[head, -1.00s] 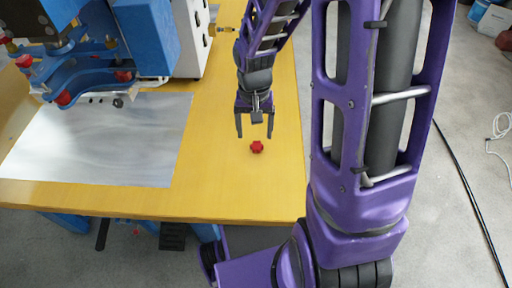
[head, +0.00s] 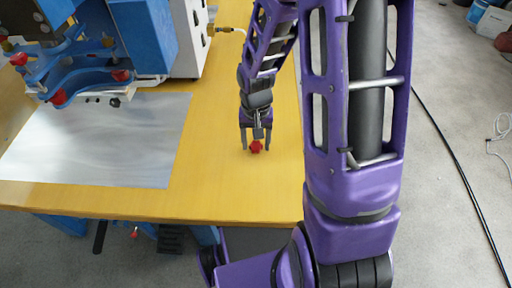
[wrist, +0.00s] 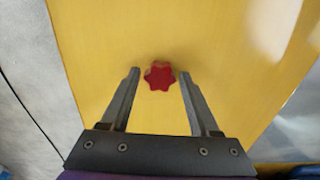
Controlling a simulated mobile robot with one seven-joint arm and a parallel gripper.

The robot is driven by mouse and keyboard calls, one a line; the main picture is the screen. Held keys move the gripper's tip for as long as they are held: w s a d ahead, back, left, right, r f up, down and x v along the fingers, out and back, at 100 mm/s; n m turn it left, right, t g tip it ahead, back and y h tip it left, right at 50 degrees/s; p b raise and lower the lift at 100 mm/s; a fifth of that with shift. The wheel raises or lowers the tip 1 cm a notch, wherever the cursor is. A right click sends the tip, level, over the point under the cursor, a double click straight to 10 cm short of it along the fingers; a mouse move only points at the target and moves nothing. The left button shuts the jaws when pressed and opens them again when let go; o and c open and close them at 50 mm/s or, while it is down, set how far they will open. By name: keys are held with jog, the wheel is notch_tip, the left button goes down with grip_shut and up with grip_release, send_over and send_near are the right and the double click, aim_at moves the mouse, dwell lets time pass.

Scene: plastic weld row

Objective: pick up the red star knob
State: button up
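The red star knob (head: 256,146) lies on the yellow table top (head: 225,190), near its front right corner. In the wrist view the knob (wrist: 159,76) sits between and slightly beyond the two fingertips, with a gap to the fingers on both sides. My gripper (head: 256,148) is open and low over the table around the knob; it also shows in the wrist view (wrist: 159,74). Whether the fingertips touch the table cannot be told.
A blue machine (head: 140,40) with red knobs on its clamp stands at the back left. A grey metal sheet (head: 110,140) lies left of my gripper. A white cabinet (head: 190,38) stands behind. The table's right and front edges are close; the table around the knob is clear.

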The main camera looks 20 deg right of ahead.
grip_shut()
